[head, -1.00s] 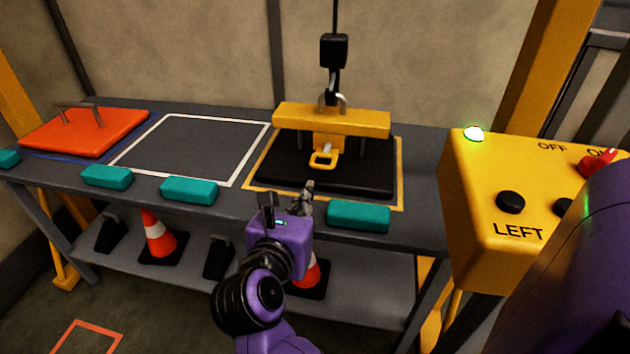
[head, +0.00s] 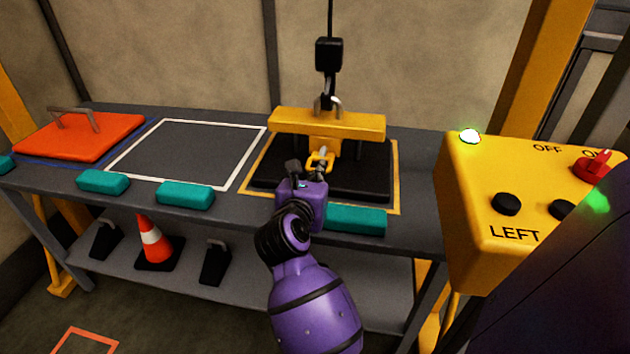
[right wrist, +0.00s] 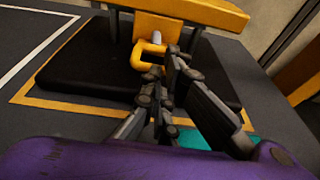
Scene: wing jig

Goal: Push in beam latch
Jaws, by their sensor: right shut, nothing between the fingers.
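The yellow lifting beam (head: 345,122) sits above a black plate (head: 365,180) on the table, hanging from a hook on a cable. Its yellow latch (head: 314,165), a loop-shaped handle, sticks out at the front middle. The latch also shows in the right wrist view (right wrist: 146,53), with a grey pin end above it. My right gripper (head: 321,157) is shut and empty, with its fingertips at the latch. In the right wrist view the fingertips (right wrist: 172,62) are just right of the loop. Whether they touch it I cannot tell. My left gripper is not in view.
A yellow control box (head: 470,190) with a lit green lamp, black buttons and a red switch stands at the right. An orange plate with a handle (head: 80,137) lies at the far left. Teal blocks (head: 185,194) line the table's front edge. The white-outlined area (head: 190,150) is empty.

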